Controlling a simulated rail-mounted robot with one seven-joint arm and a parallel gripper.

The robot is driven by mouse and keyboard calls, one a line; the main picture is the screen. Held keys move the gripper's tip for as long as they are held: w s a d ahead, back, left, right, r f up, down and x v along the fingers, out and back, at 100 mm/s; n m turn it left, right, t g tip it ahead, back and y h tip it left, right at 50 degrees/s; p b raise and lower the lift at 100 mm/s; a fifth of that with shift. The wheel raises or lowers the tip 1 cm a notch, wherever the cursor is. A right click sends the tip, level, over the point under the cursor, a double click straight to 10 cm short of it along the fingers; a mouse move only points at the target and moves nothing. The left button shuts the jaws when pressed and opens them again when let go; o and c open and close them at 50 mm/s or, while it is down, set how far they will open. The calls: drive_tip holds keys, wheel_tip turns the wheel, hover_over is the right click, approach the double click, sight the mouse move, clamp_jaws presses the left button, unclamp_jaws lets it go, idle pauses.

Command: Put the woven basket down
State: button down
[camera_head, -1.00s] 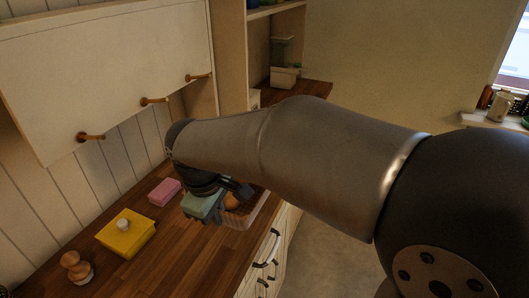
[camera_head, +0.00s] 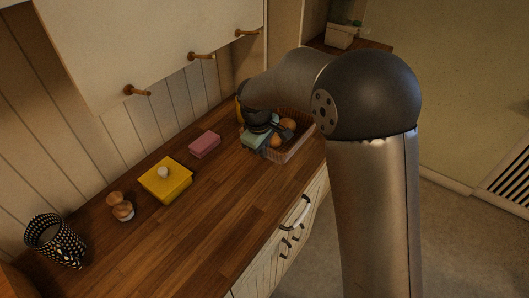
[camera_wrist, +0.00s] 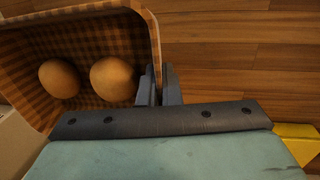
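The woven basket (camera_head: 297,152), brown and checked inside, is at the far part of the wooden counter, close to its front edge. It holds round brown items, two of which show in the wrist view. I cannot tell whether its base touches the counter. My gripper (camera_wrist: 160,88) points down at the basket's near-left side. In the wrist view its two dark fingers lie on either side of the basket's wall (camera_wrist: 152,40), close against it. In the head view the fingertips are partly hidden by the hand and the basket.
The wooden counter (camera_head: 215,215) is clear in front. On it stand a pink block (camera_head: 204,145), a yellow box with a white knob (camera_head: 166,181), a wooden mushroom-like item (camera_head: 121,207) and a black patterned cup (camera_head: 57,242). A cabinet with wooden handles hangs above.

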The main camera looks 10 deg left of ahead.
drive_tip(key=shift+w+f, duration=0.7)
drive_tip(key=shift+f, duration=0.05)
drive_tip(key=shift+f+p, duration=0.35)
drive_tip(key=shift+f, duration=1.2)
drive_tip(key=shift+f, duration=0.25)
drive_tip(key=c, duration=1.6)
unclamp_jaws()
drive_tip(key=shift+r, duration=0.15)
